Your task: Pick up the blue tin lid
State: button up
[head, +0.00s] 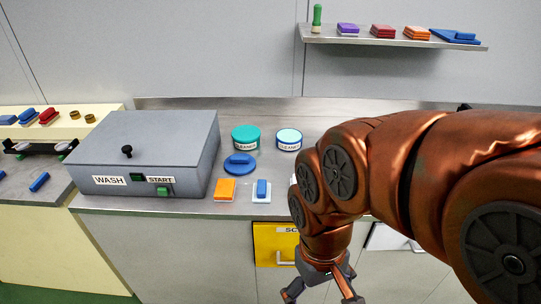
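The blue tin lid, a round blue disc with a raised grip (240,169), lies on the steel counter (310,203) just in front of a teal tin labelled CLEANER (245,145). A second tin, with a white label and a pale blue top (288,134), stands to the right of the teal one. My gripper (321,297) is at the bottom of the head view, in front of the counter and below its top. Its fingers are spread apart and nothing shows between them. The gripper is well to the right of and lower than the lid.
A grey WASH box (150,135) with a START button stands left of the lid. An orange sponge (225,184) and a white pad with a blue block (261,190) lie at the counter's front edge. A shelf (390,40) hangs above. My arm hides the counter's right side.

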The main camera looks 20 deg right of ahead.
aim_at(238, 164)
jog(key=z, duration=1.35)
jog(key=i, duration=0.8)
jog(key=u, duration=2.6)
